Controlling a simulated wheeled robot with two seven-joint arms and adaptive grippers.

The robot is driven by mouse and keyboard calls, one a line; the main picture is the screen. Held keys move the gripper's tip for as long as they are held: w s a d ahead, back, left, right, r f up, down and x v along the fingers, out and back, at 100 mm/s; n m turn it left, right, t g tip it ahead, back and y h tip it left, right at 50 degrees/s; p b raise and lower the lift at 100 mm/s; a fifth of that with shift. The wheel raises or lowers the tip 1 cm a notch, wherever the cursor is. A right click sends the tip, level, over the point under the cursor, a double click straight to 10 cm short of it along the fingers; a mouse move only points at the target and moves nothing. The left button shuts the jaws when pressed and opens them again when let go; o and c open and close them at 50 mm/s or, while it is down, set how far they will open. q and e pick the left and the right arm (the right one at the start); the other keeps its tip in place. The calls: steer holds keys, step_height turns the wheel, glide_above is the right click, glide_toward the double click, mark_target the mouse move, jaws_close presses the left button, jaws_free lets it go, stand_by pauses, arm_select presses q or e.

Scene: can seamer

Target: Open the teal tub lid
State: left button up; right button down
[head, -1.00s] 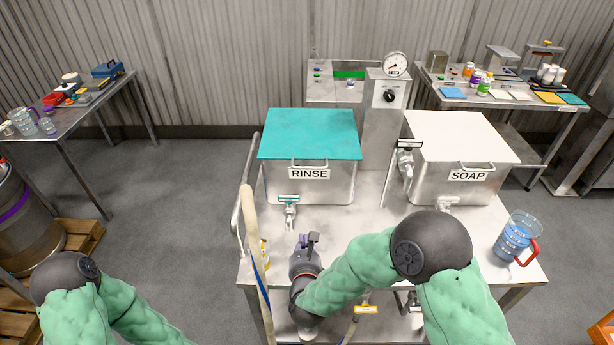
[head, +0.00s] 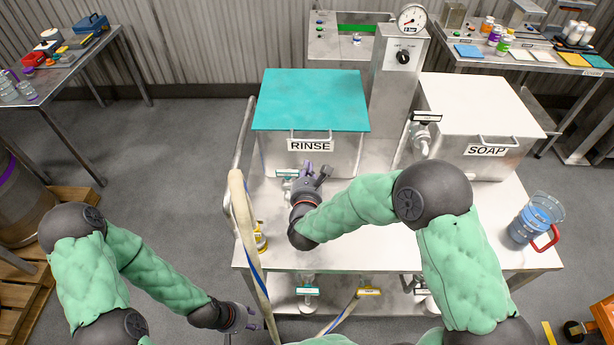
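The teal lid (head: 312,100) lies flat and closed on the metal RINSE tub (head: 275,155), at the left of the steel table. The lid's handle (head: 309,133) shows at its front edge, above the RINSE label. My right gripper (head: 316,170) is in front of the tub, just below the label and by the tub's tap (head: 287,173), which it partly hides. Its fingers look spread and empty. My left gripper (head: 257,322) is low at the bottom, left of the table and near the hose; its finger opening is unclear.
A SOAP tub (head: 480,115) with a white lid stands to the right. A blue-filled jug (head: 535,218) with a red handle is at the table's right edge. A hose (head: 243,225) hangs along the left edge. The table's middle is clear.

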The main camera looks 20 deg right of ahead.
steer(key=x, duration=0.4)
steer(key=shift+w+d+f+b, duration=0.1)
steer(key=shift+w+b, duration=0.05)
steer(key=shift+b, duration=0.2)
steer(key=shift+s+r, duration=0.2)
steer(key=shift+r, duration=0.85)
steer(key=shift+s+r, duration=0.2)
steer(key=shift+r, duration=0.8)
steer(key=shift+r, duration=0.15)
